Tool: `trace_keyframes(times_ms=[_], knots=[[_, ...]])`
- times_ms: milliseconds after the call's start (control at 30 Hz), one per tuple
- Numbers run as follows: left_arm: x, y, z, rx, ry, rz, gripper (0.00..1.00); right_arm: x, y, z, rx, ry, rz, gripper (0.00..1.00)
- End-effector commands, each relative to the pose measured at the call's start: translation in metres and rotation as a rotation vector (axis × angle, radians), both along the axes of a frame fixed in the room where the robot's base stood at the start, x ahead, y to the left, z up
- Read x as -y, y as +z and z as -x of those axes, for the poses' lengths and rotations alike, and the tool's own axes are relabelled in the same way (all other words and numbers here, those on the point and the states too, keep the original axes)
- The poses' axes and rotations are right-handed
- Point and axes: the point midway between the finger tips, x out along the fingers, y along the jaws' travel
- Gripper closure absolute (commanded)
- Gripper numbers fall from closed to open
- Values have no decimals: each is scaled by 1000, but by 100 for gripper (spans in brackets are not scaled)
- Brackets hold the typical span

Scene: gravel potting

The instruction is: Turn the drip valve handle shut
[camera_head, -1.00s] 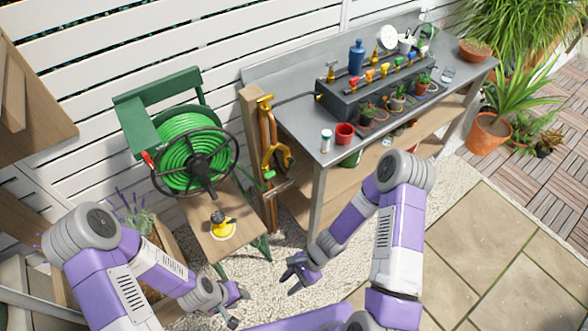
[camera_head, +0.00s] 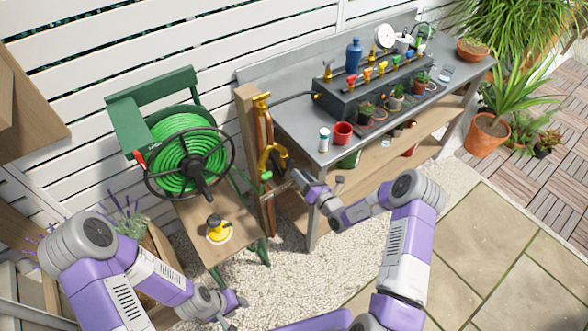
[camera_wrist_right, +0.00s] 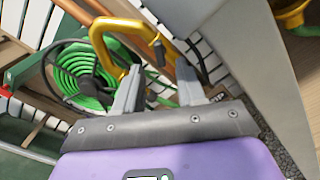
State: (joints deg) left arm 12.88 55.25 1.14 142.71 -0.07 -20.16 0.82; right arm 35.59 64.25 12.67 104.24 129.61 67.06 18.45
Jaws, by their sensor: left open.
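A box-shaped valve block (camera_head: 340,100) with a row of small coloured handles stands on the grey bench. I cannot tell from the frames which handle is the drip valve's. A yellow curved handle-like piece (camera_head: 272,160) is on the wooden post left of the bench; it shows large in the right wrist view (camera_wrist_right: 108,30). My right gripper (camera_head: 296,178) is just right of and below this piece. Its two fingers (camera_wrist_right: 160,85) are apart with nothing held; contact with the yellow piece is not clear. My left gripper (camera_head: 236,305) is open and empty, low in front of the wooden seat.
A green hose reel (camera_head: 190,158) hangs at a green chair frame, with a yellow-and-black fitting (camera_head: 218,231) on its wooden seat. The bench leg (camera_head: 316,212) is close to my right wrist.

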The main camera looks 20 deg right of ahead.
Motion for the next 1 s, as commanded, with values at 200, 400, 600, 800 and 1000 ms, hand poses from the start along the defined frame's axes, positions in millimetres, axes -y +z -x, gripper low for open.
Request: trace_keyframes(times_ms=[200, 400, 600, 800, 1000], knots=[[0, -11, 0, 0, 0, 0, 57, -13, -2, -32, 1, 4, 2, 61], [0, -13, 0, 0, 0, 0, 57, -17, -1, -44, -1, 3, 2, 61], [0, -13, 0, 0, 0, 0, 57, -17, 0, -45, -2, 3, 2, 61], [0, -13, 0, 0, 0, 0, 57, -17, -1, -45, -2, 3, 2, 84], [0, -13, 0, 0, 0, 0, 57, -17, -1, -45, -2, 3, 3, 100]])
